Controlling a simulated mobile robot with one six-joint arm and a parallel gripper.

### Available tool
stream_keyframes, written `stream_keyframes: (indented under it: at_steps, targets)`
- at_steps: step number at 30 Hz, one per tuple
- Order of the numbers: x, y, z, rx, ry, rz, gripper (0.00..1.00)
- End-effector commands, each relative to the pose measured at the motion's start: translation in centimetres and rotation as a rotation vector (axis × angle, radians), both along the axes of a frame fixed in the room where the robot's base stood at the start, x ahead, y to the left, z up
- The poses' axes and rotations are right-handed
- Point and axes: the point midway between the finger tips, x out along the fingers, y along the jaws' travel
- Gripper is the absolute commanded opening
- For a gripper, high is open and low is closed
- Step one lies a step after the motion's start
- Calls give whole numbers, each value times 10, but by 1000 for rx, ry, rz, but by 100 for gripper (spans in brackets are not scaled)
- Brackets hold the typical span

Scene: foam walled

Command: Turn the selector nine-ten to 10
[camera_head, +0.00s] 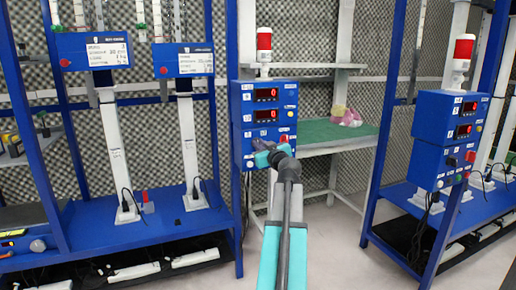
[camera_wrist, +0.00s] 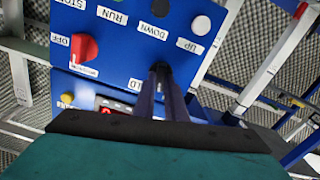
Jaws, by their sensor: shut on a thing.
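The blue control box (camera_head: 236,120) stands in the middle of the head view, with red displays and several buttons. My gripper (camera_head: 272,155) is at the lower part of its front. In the wrist view, the blue panel (camera_wrist: 115,48) fills the upper middle. The fingers of my gripper (camera_wrist: 160,72) are closed together around a small dark selector knob (camera_wrist: 161,67) on the panel. The fingers hide most of the knob, so I cannot tell which way it points. A partly covered label (camera_wrist: 136,85) sits beside it.
A red knob (camera_wrist: 84,47) with an OFF label is left of the fingers, and a white button (camera_wrist: 201,25) is to the upper right. A second blue control box (camera_head: 450,118) stands at the right. A green-topped table (camera_head: 325,132) is behind.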

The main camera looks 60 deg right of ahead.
Motion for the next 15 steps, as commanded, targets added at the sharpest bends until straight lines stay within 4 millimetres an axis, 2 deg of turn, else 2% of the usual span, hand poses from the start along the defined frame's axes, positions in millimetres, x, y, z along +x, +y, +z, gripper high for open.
stream_keyframes:
  at_steps: [15]
  targets:
    - [1, -1, 0, 361, -262, 4, 0]
